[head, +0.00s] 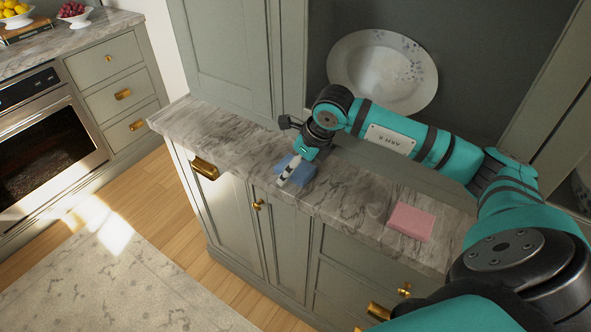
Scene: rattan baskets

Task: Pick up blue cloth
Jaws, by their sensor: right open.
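The blue cloth (305,174) lies flat on the grey marble counter (228,138), near its front edge. My right gripper (286,178) is over the cloth, with its fingers pointing down at it and covering part of its left side. The gripper is open. I cannot tell whether the fingertips touch the cloth. My left gripper is not in the head view.
A pink cloth (411,221) lies on the same counter to the right. A large white plate (383,70) stands upright against the back panel, behind my right arm. A tall cabinet door (225,50) rises at the counter's back left.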

